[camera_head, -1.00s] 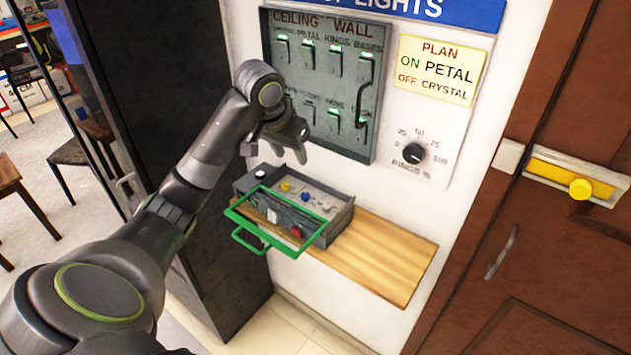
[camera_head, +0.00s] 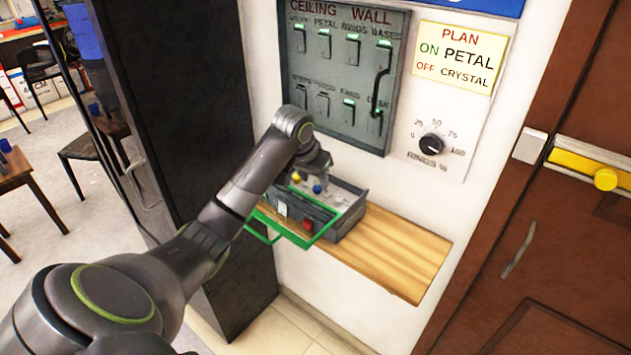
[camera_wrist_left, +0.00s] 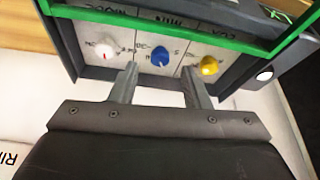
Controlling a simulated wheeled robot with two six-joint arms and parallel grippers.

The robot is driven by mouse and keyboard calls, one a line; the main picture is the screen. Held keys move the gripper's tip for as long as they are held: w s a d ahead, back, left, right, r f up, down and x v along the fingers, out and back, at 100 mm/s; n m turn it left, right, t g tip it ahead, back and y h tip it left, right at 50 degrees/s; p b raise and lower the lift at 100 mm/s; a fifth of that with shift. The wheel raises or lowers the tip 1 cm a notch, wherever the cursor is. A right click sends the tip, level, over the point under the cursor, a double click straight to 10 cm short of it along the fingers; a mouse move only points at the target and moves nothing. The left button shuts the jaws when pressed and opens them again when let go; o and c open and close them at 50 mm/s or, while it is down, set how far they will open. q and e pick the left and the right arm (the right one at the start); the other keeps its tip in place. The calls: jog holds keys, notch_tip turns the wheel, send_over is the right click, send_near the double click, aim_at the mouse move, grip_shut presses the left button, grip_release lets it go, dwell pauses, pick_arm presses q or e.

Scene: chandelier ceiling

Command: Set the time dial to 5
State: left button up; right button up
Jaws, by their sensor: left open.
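The grey control box (camera_head: 345,222) sits on the wooden shelf, with a green frame (camera_head: 265,238) at its front. In the left wrist view its panel holds a white knob with a red mark (camera_wrist_left: 102,48), a blue knob (camera_wrist_left: 161,57) and a yellow knob (camera_wrist_left: 209,65). The blue knob (camera_head: 317,189) also shows in the head view. My left gripper (camera_head: 320,175) is open above the box. In the wrist view its fingertips (camera_wrist_left: 158,74) are spread either side of the blue knob, apparently just short of it.
The wooden shelf (camera_head: 405,252) is bare to the right of the box. A switch panel (camera_head: 342,75) and a rings knob (camera_head: 431,144) are on the wall above. A dark cabinet (camera_head: 190,110) stands close on the left, a brown door (camera_head: 560,230) on the right.

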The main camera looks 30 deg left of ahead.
aim_at(317, 186)
pick_arm(q)
jog(key=shift+x, duration=1.35)
pick_arm(e)
jog(key=shift+s+r, duration=0.15)
jog(key=shift+s, duration=0.25)
pick_arm(q)
jog(key=shift+c, duration=0.4)
